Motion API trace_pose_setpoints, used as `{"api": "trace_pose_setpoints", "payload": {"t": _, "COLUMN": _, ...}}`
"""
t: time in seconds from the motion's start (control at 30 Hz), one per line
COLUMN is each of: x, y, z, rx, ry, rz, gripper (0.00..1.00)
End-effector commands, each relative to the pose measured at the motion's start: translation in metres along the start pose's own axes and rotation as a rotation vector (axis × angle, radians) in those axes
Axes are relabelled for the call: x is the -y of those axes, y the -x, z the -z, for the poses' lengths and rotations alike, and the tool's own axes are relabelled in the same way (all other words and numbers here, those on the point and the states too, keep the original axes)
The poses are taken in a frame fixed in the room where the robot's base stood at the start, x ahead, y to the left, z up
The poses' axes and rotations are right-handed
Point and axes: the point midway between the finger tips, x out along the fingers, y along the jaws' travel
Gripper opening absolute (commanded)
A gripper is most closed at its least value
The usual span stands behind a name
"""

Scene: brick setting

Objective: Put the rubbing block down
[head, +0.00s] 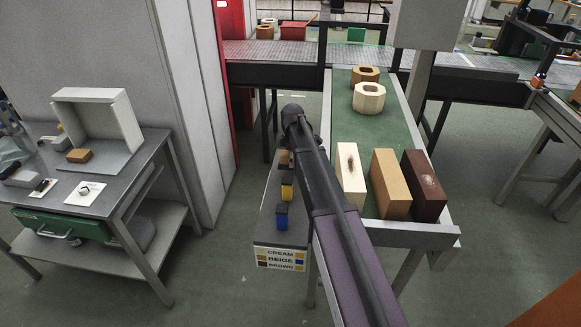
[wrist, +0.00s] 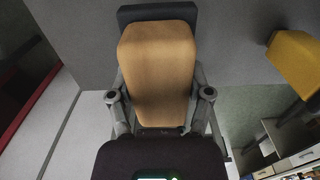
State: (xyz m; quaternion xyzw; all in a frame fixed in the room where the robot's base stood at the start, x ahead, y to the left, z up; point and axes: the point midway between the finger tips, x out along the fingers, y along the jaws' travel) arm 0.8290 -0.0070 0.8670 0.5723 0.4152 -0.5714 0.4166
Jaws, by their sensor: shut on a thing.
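The rubbing block (wrist: 158,70) fills the middle of the wrist view. It is tan, with a dark grey layer along its far end and edge. My gripper (wrist: 160,92) is shut on it, one finger at each side. In the head view a small tan part of the block (head: 284,158) shows beside my arm, over the far end of the narrow grey shelf; my arm hides most of the gripper. A grey surface lies behind the block in the wrist view. I cannot tell whether the block touches it.
A yellow block (head: 287,187) and a blue block (head: 282,216) stand on the grey shelf (head: 268,231), which has a CREAM, BEIGE, BROWN label (head: 281,259). Cream (head: 350,173), beige (head: 390,184) and brown (head: 423,185) bricks stand on the green-topped bench to the right.

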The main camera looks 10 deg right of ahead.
Motion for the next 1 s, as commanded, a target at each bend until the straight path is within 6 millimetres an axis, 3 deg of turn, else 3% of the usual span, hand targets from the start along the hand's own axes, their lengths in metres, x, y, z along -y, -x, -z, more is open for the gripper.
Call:
{"api": "trace_pose_setpoints", "payload": {"t": 0.3, "x": 0.0, "y": -0.027, "z": 0.0, "rx": 0.0, "ry": 0.0, "rz": 0.0, "gripper": 0.21}}
{"api": "trace_pose_setpoints", "payload": {"t": 0.9, "x": 0.0, "y": -0.032, "z": 0.0, "rx": 0.0, "ry": 0.0, "rz": 0.0, "gripper": 0.21}}
{"api": "trace_pose_setpoints", "payload": {"t": 0.93, "x": 0.0, "y": -0.032, "z": 0.0, "rx": 0.0, "ry": 0.0, "rz": 0.0, "gripper": 0.71}}
{"api": "trace_pose_setpoints", "payload": {"t": 1.0, "x": 0.0, "y": -0.031, "z": 0.0, "rx": 0.0, "ry": 0.0, "rz": 0.0, "gripper": 0.92}}
